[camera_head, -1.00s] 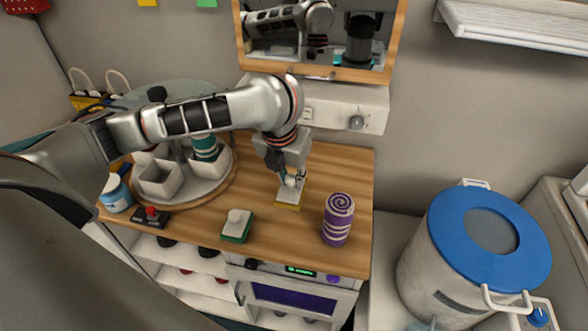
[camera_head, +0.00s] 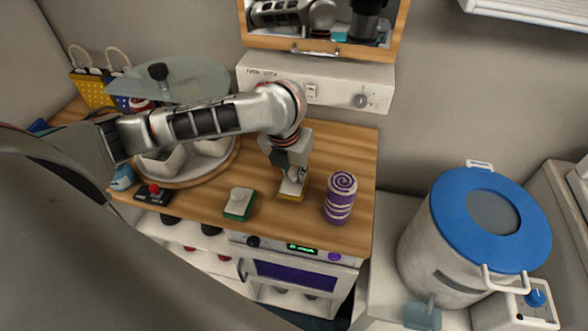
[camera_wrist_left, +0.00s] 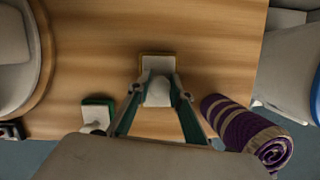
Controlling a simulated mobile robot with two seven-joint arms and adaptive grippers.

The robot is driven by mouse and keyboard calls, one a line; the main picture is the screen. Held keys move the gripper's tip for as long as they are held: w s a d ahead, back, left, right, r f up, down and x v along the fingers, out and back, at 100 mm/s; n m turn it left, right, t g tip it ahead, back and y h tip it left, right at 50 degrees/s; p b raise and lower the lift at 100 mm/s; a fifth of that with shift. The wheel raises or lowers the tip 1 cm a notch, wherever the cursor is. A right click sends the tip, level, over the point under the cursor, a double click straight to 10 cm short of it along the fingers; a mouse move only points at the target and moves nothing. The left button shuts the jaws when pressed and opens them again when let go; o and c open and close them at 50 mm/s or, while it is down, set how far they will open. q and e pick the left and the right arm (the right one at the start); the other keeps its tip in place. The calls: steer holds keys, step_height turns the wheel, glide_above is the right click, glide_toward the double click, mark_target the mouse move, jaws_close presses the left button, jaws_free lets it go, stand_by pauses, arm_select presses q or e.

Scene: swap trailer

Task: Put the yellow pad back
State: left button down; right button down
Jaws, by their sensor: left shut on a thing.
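In the left wrist view the pad (camera_wrist_left: 157,63) shows a thin yellow rim, with the knob between the two fingers of the gripper (camera_wrist_left: 158,92). I cannot tell whether the pad touches the wood. My right gripper is not in view.
A round turntable (camera_head: 190,182) with white bins is at the left. A blue-lidded drum (camera_head: 475,235) stands right of the counter.

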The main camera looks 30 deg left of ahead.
mark_target(289, 189)
arm_select(q)
steer(key=shift+f, duration=0.2)
steer(key=shift+f, duration=0.35)
steer(key=c, duration=1.7)
jaws_free()
steer(key=v, duration=1.2)
steer(key=shift+r, duration=0.1)
